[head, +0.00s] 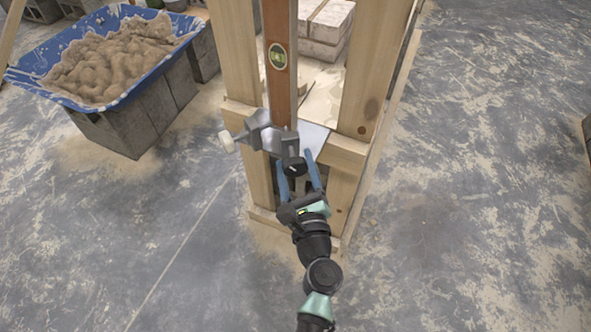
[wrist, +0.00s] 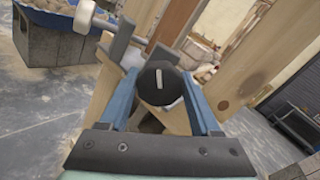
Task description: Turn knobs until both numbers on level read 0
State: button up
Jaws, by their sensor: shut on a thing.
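A brown wooden level (head: 283,95) stands upright between the posts, with a round vial (head: 277,56) in its face. No numbers can be read on it in either view. At its foot is a grey clamp-like fixture (head: 262,125). A black knob (head: 296,168) faces me at its front; in the wrist view the knob (wrist: 158,84) shows a white mark, nearly upright. A second knob, pale and round (head: 227,142), sticks out to the left; it also shows in the wrist view (wrist: 84,16). My gripper (head: 299,174) is shut on the black knob, its blue fingers on either side.
Wooden posts (head: 362,75) and cross rails (head: 345,152) frame the level closely on both sides. A blue tub (head: 30,88) of sandy mortar rests on grey blocks (head: 130,125) at the left. The floor to the right is clear.

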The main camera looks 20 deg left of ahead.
jog(key=n+b, duration=0.3)
jog(key=n, duration=0.2)
jog(key=shift+f+n, duration=0.15)
jog(key=shift+n, duration=0.15)
jog(key=shift+n+b, duration=1.45)
jog(key=shift+n, duration=0.65)
jog(key=o, duration=1.4)
jog(key=shift+c, duration=0.2)
jog(key=shift+r, duration=0.2)
jog(key=v, duration=1.3)
jog(key=shift+f, duration=0.1)
